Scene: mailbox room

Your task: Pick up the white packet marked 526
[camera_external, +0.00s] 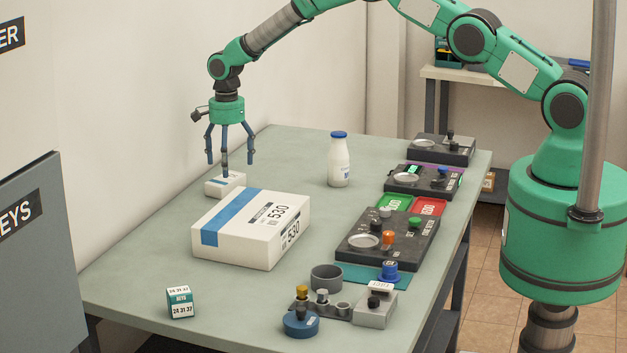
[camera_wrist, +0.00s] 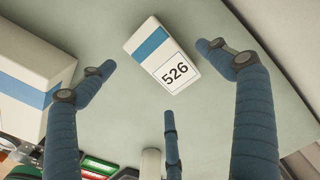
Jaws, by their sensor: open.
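The white packet marked 526 (camera_wrist: 150,38) lies flat on the table, with a blue band and a black-edged label on top. In the external view the packet (camera_external: 232,181) sits behind the large box, near the wall side. My gripper (camera_external: 229,163) has three blue fingers, spread open and empty, pointing down above the packet. In the external view one fingertip overlaps the packet; I cannot tell whether it touches. In the wrist view the packet shows between the left and right fingertips, with the third finger below it.
A large white box marked 530 (camera_external: 238,217) stands close in front of the packet. A white bottle with a blue cap (camera_external: 339,165) stands to the right. Dark control panels (camera_external: 385,240) line the right edge. A small teal-and-white cube (camera_external: 180,302) lies front left. The table's far left is clear.

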